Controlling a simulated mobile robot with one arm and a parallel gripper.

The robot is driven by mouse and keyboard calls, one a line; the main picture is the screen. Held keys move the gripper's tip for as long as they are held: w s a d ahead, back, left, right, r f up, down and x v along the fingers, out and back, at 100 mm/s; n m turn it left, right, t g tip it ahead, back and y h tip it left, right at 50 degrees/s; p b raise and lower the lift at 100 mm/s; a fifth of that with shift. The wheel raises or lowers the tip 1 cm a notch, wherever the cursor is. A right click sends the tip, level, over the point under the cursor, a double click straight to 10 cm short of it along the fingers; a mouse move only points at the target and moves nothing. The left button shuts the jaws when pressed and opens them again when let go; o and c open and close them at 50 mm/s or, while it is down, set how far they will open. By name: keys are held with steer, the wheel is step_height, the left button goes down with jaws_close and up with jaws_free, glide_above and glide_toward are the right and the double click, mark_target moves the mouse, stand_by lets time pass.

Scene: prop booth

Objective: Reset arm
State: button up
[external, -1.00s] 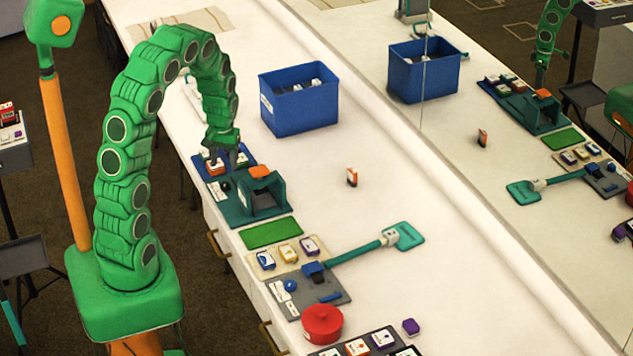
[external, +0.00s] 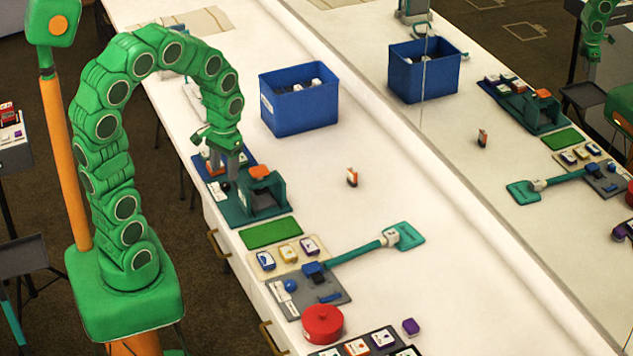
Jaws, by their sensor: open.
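My green arm arches up from its base at the left and bends down toward the counter. My gripper (external: 222,172) points down at the end of the arm, with its grey fingers apart. It is above the blue tray (external: 214,188) with small blocks, just behind the teal device (external: 254,200) with an orange top. No object shows between the fingers. The fingers hide part of the tray and its blocks, and I cannot tell whether the tips touch anything.
A small orange-and-white block (external: 352,177) lies alone mid-counter. A green mat (external: 271,233), a teal paddle (external: 404,236) and a red pot (external: 322,323) are nearer. A mirror wall runs along the right. The counter's middle is mostly clear.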

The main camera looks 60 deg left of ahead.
steer(key=s+d+r+m, duration=0.2)
steer(key=s+d+r, duration=0.1)
steer(key=s+d, duration=0.2)
steer(key=s+d+r+m+g, duration=0.1)
steer(key=s+d+r+m, duration=0.2)
steer(key=s+d, duration=0.3)
steer(key=s, duration=0.4)
steer(key=shift+s, duration=0.25)
